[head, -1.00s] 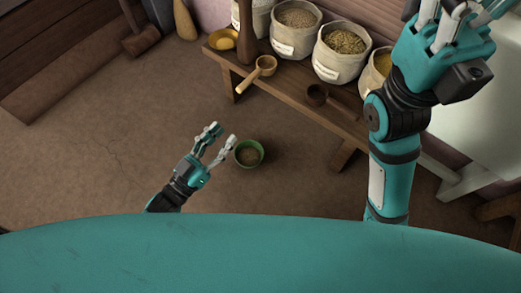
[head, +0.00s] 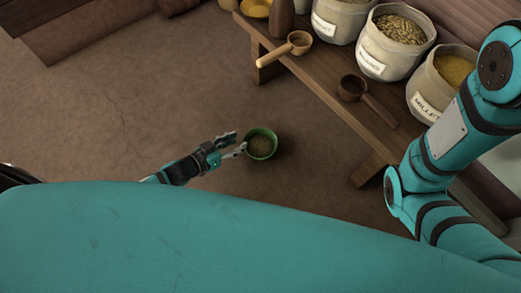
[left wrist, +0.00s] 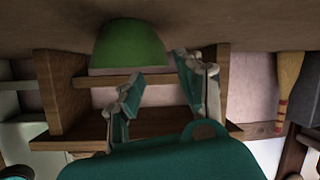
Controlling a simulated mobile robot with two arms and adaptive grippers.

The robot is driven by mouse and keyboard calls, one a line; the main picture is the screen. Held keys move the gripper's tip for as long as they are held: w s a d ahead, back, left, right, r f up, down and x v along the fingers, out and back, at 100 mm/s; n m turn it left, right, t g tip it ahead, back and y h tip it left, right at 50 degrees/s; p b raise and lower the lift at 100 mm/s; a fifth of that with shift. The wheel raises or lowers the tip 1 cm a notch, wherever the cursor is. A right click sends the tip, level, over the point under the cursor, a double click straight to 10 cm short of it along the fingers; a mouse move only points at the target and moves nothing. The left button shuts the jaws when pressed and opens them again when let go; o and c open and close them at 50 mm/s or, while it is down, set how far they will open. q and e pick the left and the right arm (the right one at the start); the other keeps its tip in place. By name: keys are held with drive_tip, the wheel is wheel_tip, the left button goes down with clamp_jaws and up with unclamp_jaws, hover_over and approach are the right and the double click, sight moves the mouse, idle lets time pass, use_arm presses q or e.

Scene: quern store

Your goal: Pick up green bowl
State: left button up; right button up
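A green bowl (head: 262,156) with brownish contents stands on the brown floor near the middle of the head view. It shows upside down at the top of the left wrist view (left wrist: 127,46). My left gripper (head: 237,144) is low by the floor at the bowl's left side, fingers pointing at it. Its two fingers are apart, and the bowl lies at or just past their tips in the left wrist view (left wrist: 160,72); I cannot tell whether they touch. Nothing is held. My right arm is at the right of the head view, its gripper out of frame.
A wooden bench (head: 318,82) runs diagonally right of the bowl, its leg (head: 368,168) close by. On it are a wooden scoop (head: 299,43), a dark ladle (head: 352,88) and grain sacks (head: 393,48). The floor (head: 110,110) to the left is clear.

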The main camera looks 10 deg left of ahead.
sight(250, 135)
use_arm(q)
drive_tip(key=shift+b+x, duration=0.3)
drive_tip(key=shift+x, duration=0.6)
drive_tip(key=b+x, duration=0.4)
drive_tip(key=shift+w+a+f, duration=0.15)
drive_tip(key=shift+w+f, duration=0.05)
drive_tip(key=shift+w, duration=0.05)
drive_tip(key=shift+w+d+b, duration=0.3)
drive_tip(key=shift+w+b, duration=0.1)
drive_tip(key=shift+b, duration=0.1)
clamp_jaws()
